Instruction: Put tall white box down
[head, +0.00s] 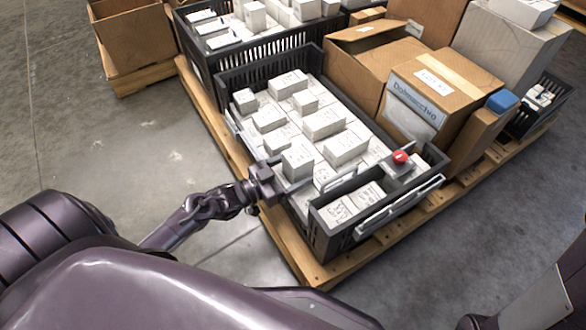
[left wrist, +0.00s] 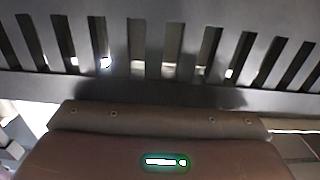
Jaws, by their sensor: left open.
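A tall white box (head: 297,162) stands upright among several white boxes in the dark slatted crate (head: 318,225), near its left side. I cannot tell for certain that it is the task's box. My left gripper (head: 294,181) is at the crate's left wall, just in front of this box; its jaws are open, and part of them is hard to make out against the boxes. In the left wrist view, the slatted dark crate wall (left wrist: 160,40) fills the upper part, and no white box shows clearly between the jaws. My right gripper is not in view.
The crate sits on a wooden pallet (head: 309,268). Cardboard boxes (head: 440,88) stand close on its right. Another slatted crate (head: 262,62) with white boxes is behind. A red-topped item (head: 400,158) is near the crate's right end. Concrete floor is clear at left.

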